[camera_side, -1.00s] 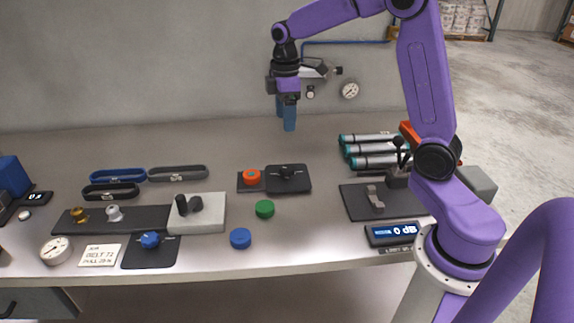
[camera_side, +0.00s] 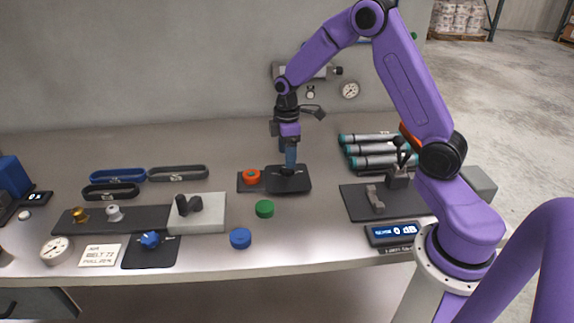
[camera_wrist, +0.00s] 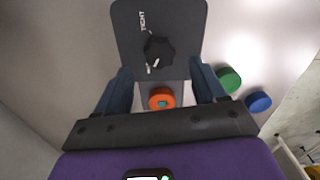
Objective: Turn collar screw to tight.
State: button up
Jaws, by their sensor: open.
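The collar screw is a black knob (camera_wrist: 159,50) on a dark plate (camera_wrist: 189,18). The word TIGHT is printed on the plate above and left of the knob in the wrist view. A white mark shows at the knob's lower left, away from that word. My gripper (camera_wrist: 160,68) is open, with its blue fingers on either side of the view just short of the knob. In the side view my gripper (camera_side: 290,164) is low over the plate (camera_side: 301,185), and its fingers hide most of the knob. I cannot tell whether they touch it.
An orange ring-like piece (camera_side: 251,177) sits just left of the plate. A green cap (camera_side: 264,209) and a blue cap (camera_side: 240,238) stand nearer the front edge. Teal-ended cylinders (camera_side: 365,150) lie to the right. A grey block (camera_side: 209,216) stands to the left.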

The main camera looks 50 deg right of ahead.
aim_at(287, 173)
jog(key=shift+f, duration=2.35)
jog(key=c, duration=1.1)
